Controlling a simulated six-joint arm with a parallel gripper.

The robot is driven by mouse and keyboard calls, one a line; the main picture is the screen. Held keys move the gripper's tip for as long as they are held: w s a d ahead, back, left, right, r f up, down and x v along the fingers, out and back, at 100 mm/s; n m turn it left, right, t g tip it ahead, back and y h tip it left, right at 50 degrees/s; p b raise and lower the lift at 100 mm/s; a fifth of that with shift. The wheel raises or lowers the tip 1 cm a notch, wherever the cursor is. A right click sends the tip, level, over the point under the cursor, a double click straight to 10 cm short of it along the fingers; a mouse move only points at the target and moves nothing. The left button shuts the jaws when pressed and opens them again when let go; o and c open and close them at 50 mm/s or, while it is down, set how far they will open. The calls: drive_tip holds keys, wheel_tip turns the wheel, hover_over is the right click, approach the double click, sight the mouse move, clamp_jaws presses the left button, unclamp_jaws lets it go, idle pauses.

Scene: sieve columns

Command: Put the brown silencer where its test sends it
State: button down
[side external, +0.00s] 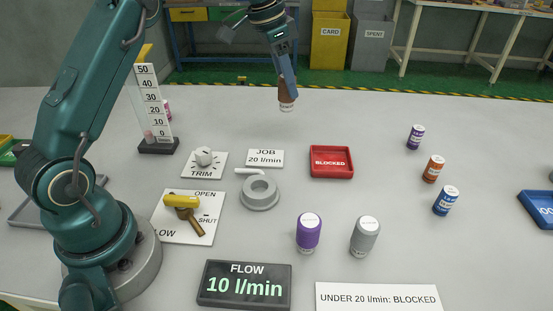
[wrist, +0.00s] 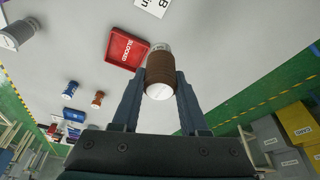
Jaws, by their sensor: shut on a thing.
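My gripper (side external: 285,88) is shut on the brown silencer (side external: 287,103) and holds it in the air above the back of the table. In the wrist view the brown silencer (wrist: 160,73) sits between the two fingers, with a pale metal end. The red tray marked BLOCKED (side external: 331,176) is empty, to the right of and nearer than the silencer. The grey test ring (side external: 259,203) is empty. The flow display (side external: 244,301) reads 10 l/min. The JOB card (side external: 265,166) reads 20 l/min. The front card (side external: 377,299) reads UNDER 20 l/min: BLOCKED. The yellow-handled valve (side external: 182,201) sits between OPEN and SHUT labels.
A purple (side external: 308,231) and a grey silencer (side external: 365,236) stand in front. A flow column (side external: 154,100) and TRIM knob (side external: 204,157) stand left. The table's middle back is clear.

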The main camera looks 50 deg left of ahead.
drive_tip(key=shift+w+d+f, duration=0.7)
drive_tip(key=shift+d+f, duration=1.05)
drive_tip(key=shift+f, duration=0.05)
drive_tip(key=shift+w+d+f, duration=0.75)
drive_tip(key=shift+d+f, duration=1)
drive_tip(key=shift+f, duration=0.05)
drive_tip(key=shift+w+d+f, duration=0.7)
drive_tip(key=shift+d+f, duration=1.05)
drive_tip(key=shift+f, duration=0.05)
drive_tip(key=shift+f, duration=0.2)
drive_tip(key=shift+c, duration=2.2)
unclamp_jaws()
drive_tip(key=shift+r, duration=0.1)
